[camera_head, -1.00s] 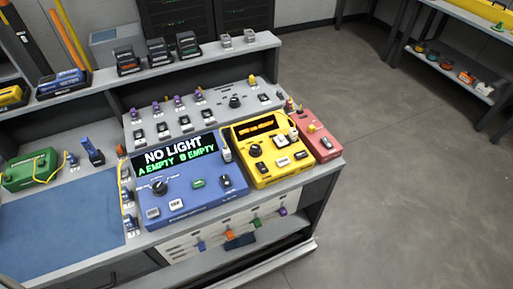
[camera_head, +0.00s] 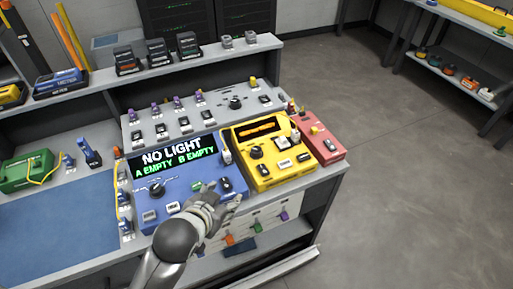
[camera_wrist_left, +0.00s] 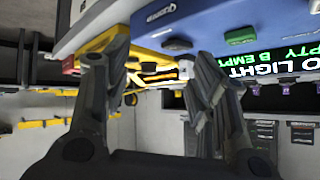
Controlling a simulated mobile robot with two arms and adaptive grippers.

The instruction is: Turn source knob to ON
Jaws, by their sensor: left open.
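I cannot read which knob is marked source. The blue box (camera_head: 185,205) has a large black knob (camera_head: 157,188) at its left and a small dark control (camera_head: 226,184) at its right. The yellow box (camera_head: 268,178) to its right has a black knob (camera_head: 256,153). My left gripper (camera_head: 222,195) is over the front right of the blue box, open and empty. In the left wrist view my left gripper (camera_wrist_left: 160,58) has its fingers spread, with the blue box (camera_wrist_left: 200,22) above and the yellow box (camera_wrist_left: 148,55) partly seen between them. My right gripper is out of view.
The blue box's screen (camera_head: 178,158) reads "NO LIGHT, A EMPTY B EMPTY". A red box (camera_head: 322,145) stands right of the yellow one. A grey panel (camera_head: 205,108) with switches is behind. A blue mat (camera_head: 55,225) lies left. Open floor (camera_head: 420,190) is at right.

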